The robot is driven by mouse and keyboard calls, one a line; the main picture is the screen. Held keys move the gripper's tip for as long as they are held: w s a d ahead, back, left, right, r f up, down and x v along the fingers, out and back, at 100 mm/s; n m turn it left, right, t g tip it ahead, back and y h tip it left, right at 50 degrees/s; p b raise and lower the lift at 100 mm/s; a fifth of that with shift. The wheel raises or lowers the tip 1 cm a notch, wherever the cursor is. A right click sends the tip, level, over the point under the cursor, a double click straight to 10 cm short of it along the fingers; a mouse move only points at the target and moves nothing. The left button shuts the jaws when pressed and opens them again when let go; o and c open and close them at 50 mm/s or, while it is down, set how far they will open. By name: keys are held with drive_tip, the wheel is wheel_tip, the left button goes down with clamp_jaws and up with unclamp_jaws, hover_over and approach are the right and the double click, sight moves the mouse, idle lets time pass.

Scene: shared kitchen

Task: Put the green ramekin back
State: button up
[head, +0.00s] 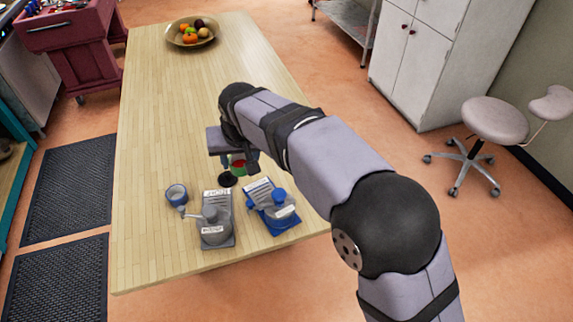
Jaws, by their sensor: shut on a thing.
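The green ramekin (237,169) shows as a small green rim with red inside, mostly hidden by my gripper. My gripper (237,160) is shut on it, over the table's right half, just behind a small black disc (228,180). I cannot tell whether the ramekin touches the table. A grey labelled tray (218,242) with a grey pot (211,215) and a blue labelled tray (285,228) with a blue-lidded vessel (279,197) stand in front of it. A grey-blue cup (177,194) stands left of the grey tray.
The wooden table (150,255) is clear along its left side and middle. A fruit bowl (176,34) sits at its far end. A stool (494,120) and a white cabinet (405,60) stand on the right; a red cart (72,40) stands at back left.

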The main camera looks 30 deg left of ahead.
drive_tip(key=w+d+p, duration=0.1)
drive_tip(key=w+d, duration=0.2)
drive_tip(key=w, duration=0.4)
drive_tip(key=w+d+p, duration=0.1)
drive_tip(key=w+d, duration=0.3)
drive_tip(key=w, duration=0.3)
drive_tip(key=shift+w+m, duration=0.15)
drive_tip(key=shift+m, duration=0.25)
drive_tip(key=shift+d+f, duration=0.1)
drive_tip(key=shift+f+p, duration=1.9)
drive_tip(key=shift+f, duration=3.1)
drive_tip(key=shift+f, duration=0.15)
drive_tip(key=o, duration=1.1)
drive_tip(key=shift+o, duration=0.2)
